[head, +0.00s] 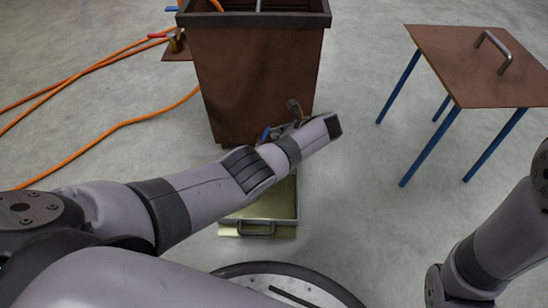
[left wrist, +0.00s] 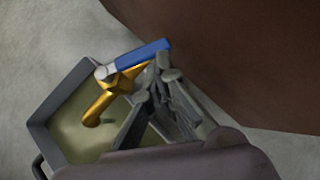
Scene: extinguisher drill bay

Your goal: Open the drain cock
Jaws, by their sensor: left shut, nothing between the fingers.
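The drain cock (left wrist: 113,92) is brass with a bent-down spout and a blue lever (left wrist: 143,55), low at the brown tank (head: 258,75). In the left wrist view the lever slants from a pale hub up and right towards the tank. In the head view only a bit of blue lever (head: 266,134) shows; my left arm hides most of the cock. My left gripper (left wrist: 166,68) is shut and empty, its tips at the lever's tank end; I cannot tell if they touch. My right gripper is out of view.
A grey-rimmed tray (left wrist: 43,128) with a yellowish inside lies on the floor below the spout. A brown table (head: 480,62) with blue legs stands right. Orange hoses (head: 110,130) run over the floor at left. Floor between tank and table is clear.

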